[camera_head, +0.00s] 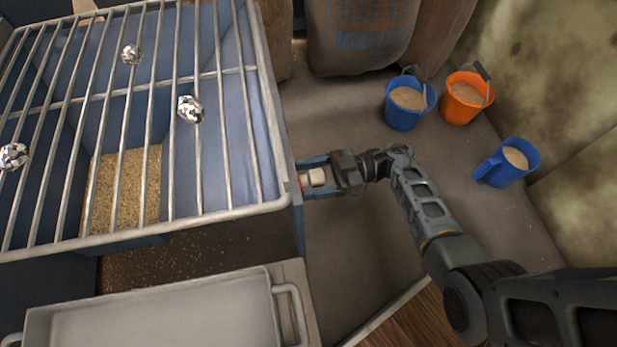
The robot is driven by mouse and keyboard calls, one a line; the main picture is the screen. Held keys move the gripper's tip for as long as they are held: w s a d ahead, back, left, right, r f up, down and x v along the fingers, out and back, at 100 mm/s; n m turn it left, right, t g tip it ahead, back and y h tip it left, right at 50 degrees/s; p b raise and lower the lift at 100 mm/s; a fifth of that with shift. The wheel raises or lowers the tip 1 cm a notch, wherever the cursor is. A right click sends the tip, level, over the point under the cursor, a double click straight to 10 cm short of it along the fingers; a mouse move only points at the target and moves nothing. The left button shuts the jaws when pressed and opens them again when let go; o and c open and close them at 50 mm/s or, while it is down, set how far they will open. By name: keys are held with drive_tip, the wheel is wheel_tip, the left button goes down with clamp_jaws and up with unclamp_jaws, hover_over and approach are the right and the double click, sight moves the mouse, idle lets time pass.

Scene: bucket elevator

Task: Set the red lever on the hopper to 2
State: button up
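The hopper (270,110) is a blue bin at the left, covered by a metal bar grate, with grain visible inside. At its right side a small pale block with a red edge, which appears to be the red lever (300,183), shows just beyond the rim. My gripper (312,178) reaches in from the right, its two fingers above and below this part in the picture. The fingers look spread, with gaps to the pale block. Most of the lever and any number scale are hidden by the hopper rim and my gripper, so its setting cannot be read.
Shiny crumpled lumps (190,109) lie on the grate. A grey tray (150,315) with handles stands at the front. Two blue buckets or scoops (403,117) and an orange bucket (462,112) hold grain at the right. Sacks (360,35) stand behind. The floor below my arm is clear.

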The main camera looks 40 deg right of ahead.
drive_tip(key=shift+w+a, duration=0.1)
drive_tip(key=shift+a, duration=0.15)
